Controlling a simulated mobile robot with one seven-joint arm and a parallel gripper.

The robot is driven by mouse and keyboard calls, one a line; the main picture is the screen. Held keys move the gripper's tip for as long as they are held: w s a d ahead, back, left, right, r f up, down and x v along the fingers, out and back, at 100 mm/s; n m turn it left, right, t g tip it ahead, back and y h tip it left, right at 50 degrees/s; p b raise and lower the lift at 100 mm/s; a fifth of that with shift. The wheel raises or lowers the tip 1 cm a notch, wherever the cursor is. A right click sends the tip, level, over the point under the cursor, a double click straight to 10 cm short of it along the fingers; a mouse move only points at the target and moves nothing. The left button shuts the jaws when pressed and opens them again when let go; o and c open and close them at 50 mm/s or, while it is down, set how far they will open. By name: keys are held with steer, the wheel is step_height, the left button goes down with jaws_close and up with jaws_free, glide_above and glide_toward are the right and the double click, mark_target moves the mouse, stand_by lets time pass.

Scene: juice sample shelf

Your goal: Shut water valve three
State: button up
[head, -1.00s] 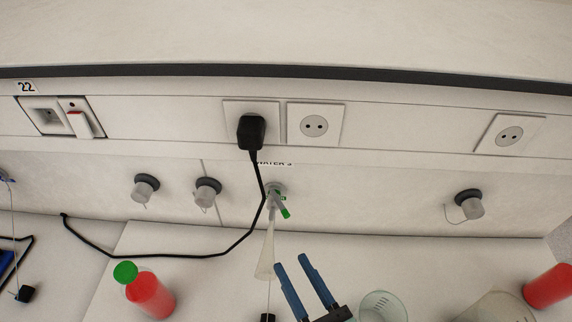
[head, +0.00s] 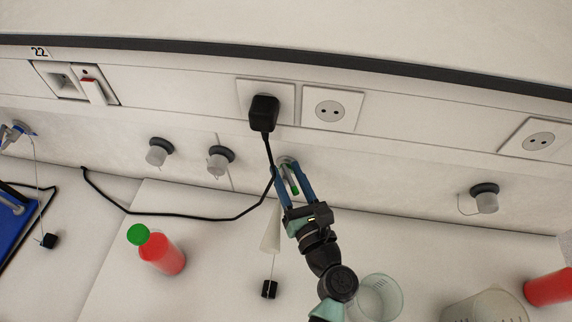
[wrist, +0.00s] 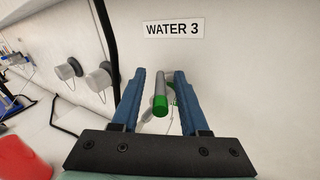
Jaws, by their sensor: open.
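The water valve three has a grey lever with a green end (wrist: 161,101), under a wall label (wrist: 174,28) that reads WATER 3. In the head view the green lever (head: 294,187) shows between my fingers, below the black plug. My gripper (wrist: 163,82) is open, with one blue finger on each side of the lever. In the head view my gripper (head: 291,175) reaches up to the valve from below. I cannot tell whether either finger touches the lever. The valve body behind it is partly hidden by my fingers.
A black plug (head: 264,112) sits in a socket above, and its cable hangs just left of my gripper. A pale nozzle (head: 271,230) hangs below the valve. A red bottle (head: 161,252) and a clear beaker (head: 377,297) stand on the bench. Capped outlets (head: 220,161) line the wall.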

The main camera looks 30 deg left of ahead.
steer(key=shift+w+a, duration=0.45)
jaws_close()
stand_by(1.2)
